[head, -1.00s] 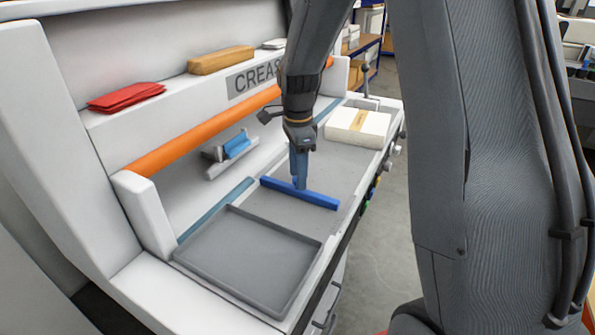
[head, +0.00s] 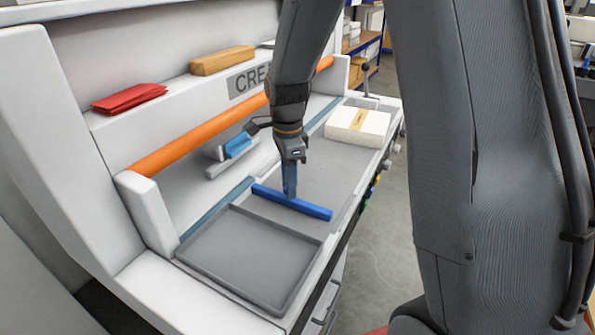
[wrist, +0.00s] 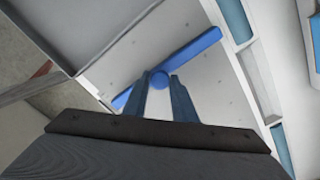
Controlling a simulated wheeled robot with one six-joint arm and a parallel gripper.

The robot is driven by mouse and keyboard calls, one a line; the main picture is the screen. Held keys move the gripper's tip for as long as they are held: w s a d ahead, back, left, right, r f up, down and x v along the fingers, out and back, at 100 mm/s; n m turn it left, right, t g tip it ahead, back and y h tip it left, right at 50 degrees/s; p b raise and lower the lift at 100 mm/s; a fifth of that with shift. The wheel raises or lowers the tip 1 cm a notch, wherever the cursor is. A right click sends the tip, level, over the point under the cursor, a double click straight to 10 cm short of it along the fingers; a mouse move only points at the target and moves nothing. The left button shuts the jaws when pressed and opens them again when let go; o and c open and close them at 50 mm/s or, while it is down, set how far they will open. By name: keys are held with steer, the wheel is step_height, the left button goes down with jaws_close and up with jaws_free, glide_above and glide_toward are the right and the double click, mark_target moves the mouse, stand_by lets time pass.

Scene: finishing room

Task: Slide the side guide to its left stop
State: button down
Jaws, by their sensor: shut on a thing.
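The side guide is a blue bar (head: 292,203) lying across the grey bed of the creasing machine, just right of the grey tray in the head view. It also shows in the wrist view (wrist: 199,48), running diagonally, with a round blue knob (wrist: 160,80) at its middle. My gripper (head: 289,194) is over the bar's middle, pointing down. In the wrist view my gripper's two fingers (wrist: 160,84) are on either side of the knob, shut on it. In the head view the fingers hide the knob.
An empty grey tray (head: 213,242) lies left of the guide, close to it. A paper stack (head: 369,128) with a tan band sits at the bed's right end. An orange bar (head: 195,139) runs along the machine's back. A blue-and-grey block (head: 238,145) is mounted below it.

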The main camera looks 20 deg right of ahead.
steer(key=s+a, duration=0.3)
steer(key=shift+s+p, duration=0.1)
steer(key=shift+p, duration=0.3)
steer(key=c, duration=1.8)
jaws_free()
steer(key=shift+a, duration=0.1)
steer(key=shift+c, duration=0.2)
steer(key=o, duration=0.3)
steer(key=shift+s+a, duration=0.1)
steer(key=shift+a, duration=0.05)
steer(key=shift+o, duration=0.4)
steer(key=shift+d, duration=0.2)
